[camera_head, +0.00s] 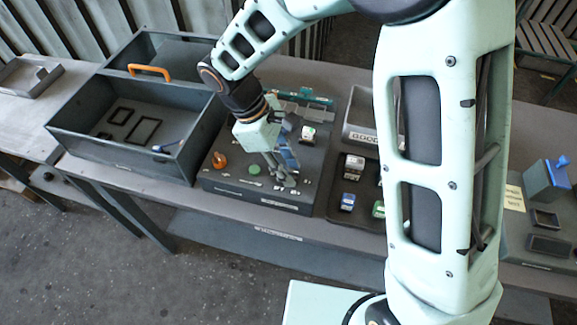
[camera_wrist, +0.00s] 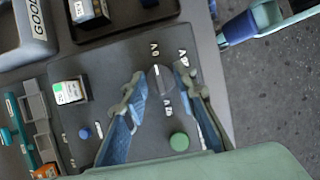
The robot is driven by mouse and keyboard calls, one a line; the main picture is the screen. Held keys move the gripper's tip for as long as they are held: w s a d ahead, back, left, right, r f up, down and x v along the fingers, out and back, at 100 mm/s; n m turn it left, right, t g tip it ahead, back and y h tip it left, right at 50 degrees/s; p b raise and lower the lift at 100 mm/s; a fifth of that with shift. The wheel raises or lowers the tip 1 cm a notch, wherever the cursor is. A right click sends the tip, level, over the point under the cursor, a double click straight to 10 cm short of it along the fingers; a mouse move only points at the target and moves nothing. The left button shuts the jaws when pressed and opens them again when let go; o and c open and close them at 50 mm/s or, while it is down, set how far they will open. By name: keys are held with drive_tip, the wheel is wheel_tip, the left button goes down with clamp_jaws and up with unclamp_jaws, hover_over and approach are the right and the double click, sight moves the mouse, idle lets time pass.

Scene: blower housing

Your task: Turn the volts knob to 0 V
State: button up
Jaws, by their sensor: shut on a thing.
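The volts knob (camera_wrist: 161,78) is a dark round knob on the grey control panel (camera_wrist: 115,55), in the wrist view. White labels stand around it: "0 V" (camera_wrist: 154,50) above, another volt label (camera_wrist: 183,57) at the upper right and one (camera_wrist: 168,108) below. My gripper (camera_wrist: 160,78), with blue and grey fingers, is shut on the knob, one finger at each side. In the head view my gripper (camera_head: 284,178) points down at the panel's front right part, and its fingers hide the knob.
A green button (camera_wrist: 179,141) sits close to the fingers, and a small blue button (camera_wrist: 84,133) lies farther left. In the head view an orange knob (camera_head: 219,160) stands on the panel's left. An open grey toolbox (camera_head: 75,128) is left; a dark tray (camera_head: 335,207) is right.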

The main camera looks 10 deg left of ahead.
drive_tip(key=o, duration=1.1)
drive_tip(key=v, duration=1.2)
drive_tip(key=shift+s+r, duration=0.1)
